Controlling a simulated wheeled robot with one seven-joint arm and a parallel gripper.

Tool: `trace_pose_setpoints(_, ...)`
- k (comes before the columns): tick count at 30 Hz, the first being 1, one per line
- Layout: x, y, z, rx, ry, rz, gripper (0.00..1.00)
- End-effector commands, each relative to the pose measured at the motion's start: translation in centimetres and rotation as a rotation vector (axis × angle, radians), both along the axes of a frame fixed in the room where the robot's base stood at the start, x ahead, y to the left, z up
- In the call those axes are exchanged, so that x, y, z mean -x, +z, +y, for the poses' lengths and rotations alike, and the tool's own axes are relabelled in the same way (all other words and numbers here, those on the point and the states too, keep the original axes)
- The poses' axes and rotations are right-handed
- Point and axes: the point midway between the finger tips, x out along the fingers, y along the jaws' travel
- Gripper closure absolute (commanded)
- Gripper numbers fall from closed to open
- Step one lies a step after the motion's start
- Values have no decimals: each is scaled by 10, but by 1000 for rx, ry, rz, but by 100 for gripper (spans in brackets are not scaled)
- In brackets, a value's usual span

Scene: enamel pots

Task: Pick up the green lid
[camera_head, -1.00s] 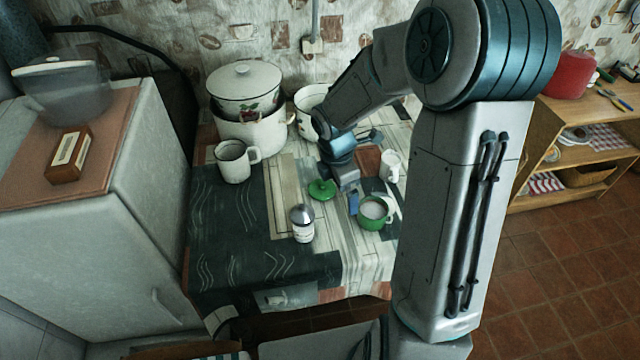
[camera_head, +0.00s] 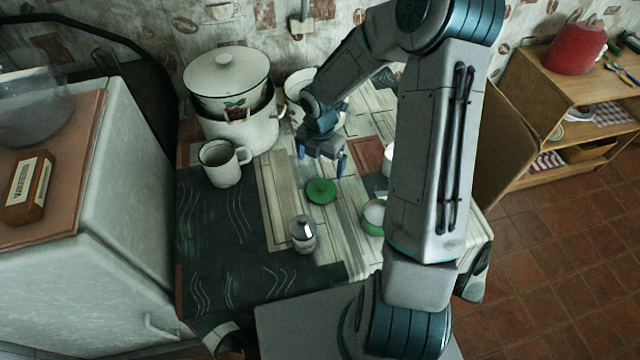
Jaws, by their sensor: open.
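The green lid (camera_head: 321,190) lies flat on the table, a round disc with a small knob on top. My gripper (camera_head: 321,168) is open and empty, just behind the lid in the picture, with its blue fingers spread to left and right and pointing down. It looks to be above the table and apart from the lid; the exact height cannot be told. The green pot (camera_head: 373,217) stands to the right of the lid, partly hidden behind my arm.
A small jar with a grey top (camera_head: 304,235) stands in front of the lid. A white mug (camera_head: 223,163) and stacked enamel pots (camera_head: 240,130) are at the left and back left. Another white pot (camera_head: 299,88) is behind my wrist. The patterned tablecloth (camera_head: 230,245) is bare at front left.

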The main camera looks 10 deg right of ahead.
Motion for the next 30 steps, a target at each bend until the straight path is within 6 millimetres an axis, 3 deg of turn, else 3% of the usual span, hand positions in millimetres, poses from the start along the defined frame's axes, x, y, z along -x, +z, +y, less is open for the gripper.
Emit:
trace_pose_setpoints(3, 1, -27, 3, -1, 8, 6, 0)
trace_pose_setpoints(9, 1, -59, 3, -1, 6, 4, 0)
trace_pose_setpoints(17, 1, -75, 0, 0, 2, 3, 0)
trace_pose_setpoints(24, 1, -108, -5, 0, 3, 4, 0)
trace_pose_setpoints(30, 0, -119, -6, 1, 1, 1, 0)
